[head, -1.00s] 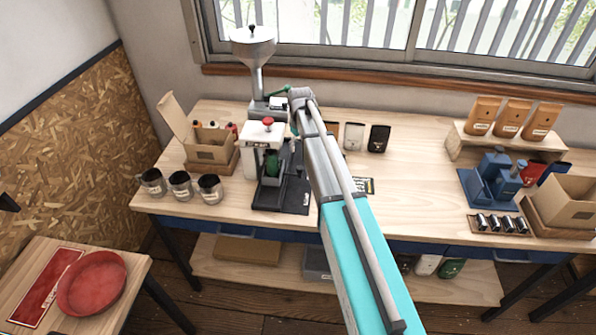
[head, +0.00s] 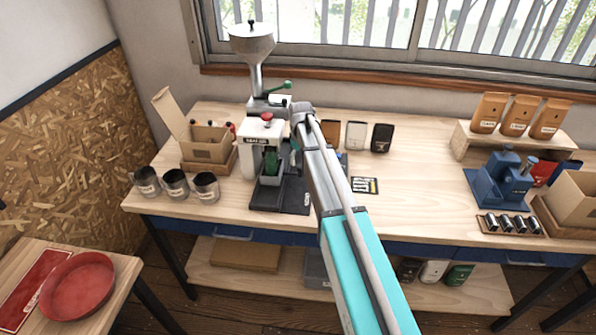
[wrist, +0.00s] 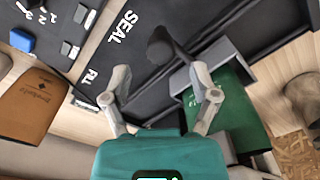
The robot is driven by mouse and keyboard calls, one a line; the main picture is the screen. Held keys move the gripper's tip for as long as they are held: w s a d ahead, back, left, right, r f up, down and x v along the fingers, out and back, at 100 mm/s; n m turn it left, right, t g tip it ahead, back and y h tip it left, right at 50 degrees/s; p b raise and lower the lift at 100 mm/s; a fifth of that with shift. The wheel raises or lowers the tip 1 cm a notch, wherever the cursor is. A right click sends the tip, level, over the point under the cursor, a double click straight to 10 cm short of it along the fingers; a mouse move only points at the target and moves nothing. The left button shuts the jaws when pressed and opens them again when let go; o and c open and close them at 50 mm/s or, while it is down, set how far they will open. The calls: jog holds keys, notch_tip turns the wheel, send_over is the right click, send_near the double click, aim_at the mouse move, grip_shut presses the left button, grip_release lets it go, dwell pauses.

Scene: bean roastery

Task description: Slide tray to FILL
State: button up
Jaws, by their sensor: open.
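The sealing station has a black base (head: 285,195) and a white head (head: 250,160) with a red knob (head: 266,117). A grey tray (head: 270,178) sits on the base beneath the head, holding a green pouch (head: 268,160). In the wrist view, the base shows the word SEAL (wrist: 118,27) and a second, partly readable label (wrist: 90,77). The green pouch (wrist: 228,105) lies to the right there. My gripper (wrist: 163,85) is open and empty. A dark rounded knob (wrist: 165,48) shows just ahead, between the finger lines; contact cannot be told. My arm hides part of the station in the head view.
Pouches (head: 356,136) stand behind right. The bench's middle right (head: 420,190) is clear.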

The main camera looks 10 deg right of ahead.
aim_at(300, 166)
jog(key=shift+f+b, duration=1.5)
jog(key=shift+f, duration=0.3)
